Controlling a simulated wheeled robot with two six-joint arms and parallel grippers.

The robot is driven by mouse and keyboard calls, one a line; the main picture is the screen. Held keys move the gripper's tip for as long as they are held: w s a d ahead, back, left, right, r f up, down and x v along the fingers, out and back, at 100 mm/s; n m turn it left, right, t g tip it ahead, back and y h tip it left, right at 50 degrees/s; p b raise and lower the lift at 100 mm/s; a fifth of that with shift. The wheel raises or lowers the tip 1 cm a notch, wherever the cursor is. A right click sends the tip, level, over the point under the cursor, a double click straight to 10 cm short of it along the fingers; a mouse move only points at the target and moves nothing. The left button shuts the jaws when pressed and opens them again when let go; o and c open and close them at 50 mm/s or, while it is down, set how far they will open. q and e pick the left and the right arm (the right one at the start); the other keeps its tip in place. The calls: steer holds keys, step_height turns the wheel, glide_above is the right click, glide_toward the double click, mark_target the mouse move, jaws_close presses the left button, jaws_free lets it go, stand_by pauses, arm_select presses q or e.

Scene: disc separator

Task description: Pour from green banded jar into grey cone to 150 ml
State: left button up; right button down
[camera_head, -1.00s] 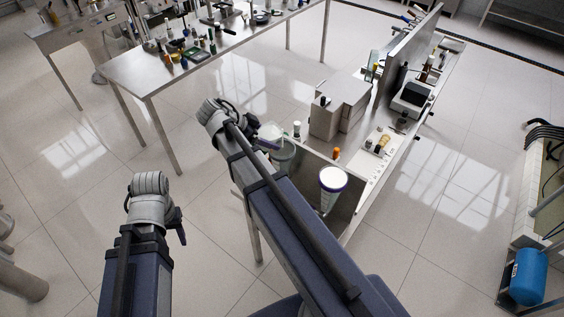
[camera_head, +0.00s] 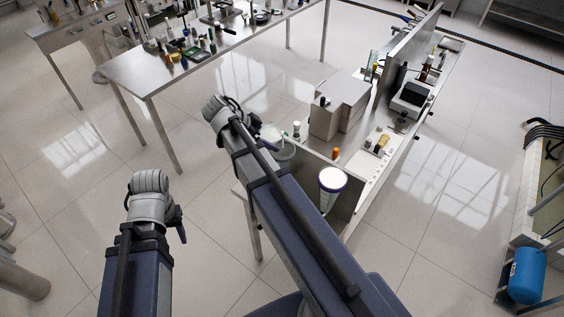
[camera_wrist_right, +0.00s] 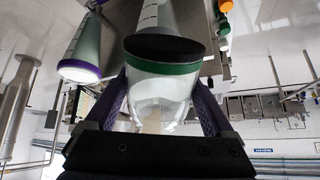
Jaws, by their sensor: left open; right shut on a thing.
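The green banded jar (camera_wrist_right: 160,85) is clear, with a green band at its mouth and whitish contents. It lies between the purple fingers of my right gripper (camera_wrist_right: 160,112), which is shut on it. In the right wrist view, which looks upside down, the jar's mouth end overlaps the dark rim of the grey cone (camera_wrist_right: 165,47). I cannot tell whether they touch. The cone has scale marks; its level is unreadable. In the head view, the jar (camera_head: 270,132) shows above the grey cone (camera_head: 284,152), partly behind my right arm. My left gripper (camera_head: 180,228) is open, low at left, mostly hidden.
A second cone with a purple rim (camera_head: 333,179) stands nearer, at the front of the bench; it also shows in the right wrist view (camera_wrist_right: 78,70). A grey box (camera_head: 338,108) and small bottles stand behind. Open floor lies left of the bench.

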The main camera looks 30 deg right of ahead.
stand_by(0.3)
steer(key=shift+y+p, duration=0.3)
steer(key=shift+f+y+p, duration=0.2)
steer(key=shift+y+p, duration=0.45)
steer(key=shift+y, duration=0.15)
stand_by(1.2)
steer(key=shift+f+y+p, duration=0.3)
steer(key=shift+y+p, duration=0.05)
steer(key=shift+y, duration=0.55)
stand_by(1.6)
steer(key=shift+f+t+y, duration=0.15)
steer(key=shift+t+y, duration=0.15)
steer(key=shift+y, duration=0.1)
stand_by(1.2)
steer(key=shift+f, duration=0.1)
